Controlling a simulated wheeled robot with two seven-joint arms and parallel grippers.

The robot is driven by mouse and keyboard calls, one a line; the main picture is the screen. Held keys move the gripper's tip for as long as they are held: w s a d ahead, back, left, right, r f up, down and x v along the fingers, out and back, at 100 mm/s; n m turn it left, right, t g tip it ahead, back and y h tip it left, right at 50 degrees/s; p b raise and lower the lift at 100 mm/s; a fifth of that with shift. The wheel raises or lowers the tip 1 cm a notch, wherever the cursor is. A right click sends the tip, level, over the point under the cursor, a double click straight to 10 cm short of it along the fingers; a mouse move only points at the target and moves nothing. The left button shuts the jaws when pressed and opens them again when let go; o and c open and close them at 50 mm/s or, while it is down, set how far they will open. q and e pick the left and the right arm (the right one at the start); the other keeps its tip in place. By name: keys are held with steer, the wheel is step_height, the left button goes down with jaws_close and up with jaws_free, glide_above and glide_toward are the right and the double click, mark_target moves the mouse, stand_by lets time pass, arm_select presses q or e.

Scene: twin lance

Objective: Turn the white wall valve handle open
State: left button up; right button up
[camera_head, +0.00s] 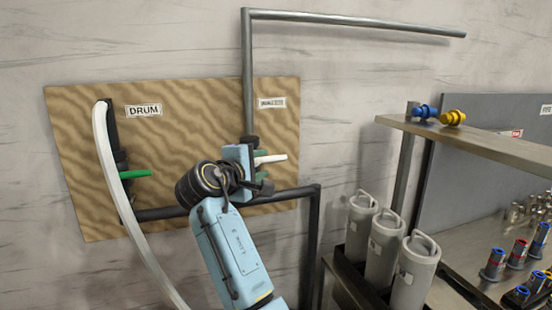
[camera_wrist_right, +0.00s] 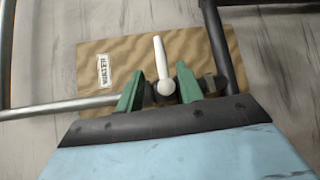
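The white valve handle (camera_head: 270,159) sticks out to the right from the pipe on the wooden wall board in the head view. In the right wrist view the white handle (camera_wrist_right: 160,58) points up the picture from a round white hub. My right gripper (camera_head: 259,158) is at this valve, its body partly hiding the valve and pipe. In the right wrist view my right gripper's two green fingers (camera_wrist_right: 160,84) stand apart on either side of the hub and the handle's base. A gap shows at the left finger; contact at the right one is unclear. My left gripper is not in view.
A green handle (camera_head: 135,174) and a white curved hose (camera_head: 120,190) are on the board's left, by the DRUM label (camera_head: 143,111). A dark pipe (camera_head: 310,240) runs below the valve. Grey canisters (camera_head: 385,245) and a metal shelf (camera_head: 480,140) stand at right.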

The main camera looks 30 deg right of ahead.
mark_target(274, 160)
steer(key=x, duration=0.8)
steer(key=shift+w+d+p, duration=0.15)
steer(key=shift+d+p, duration=0.1)
steer(key=shift+p, duration=0.1)
jaws_close()
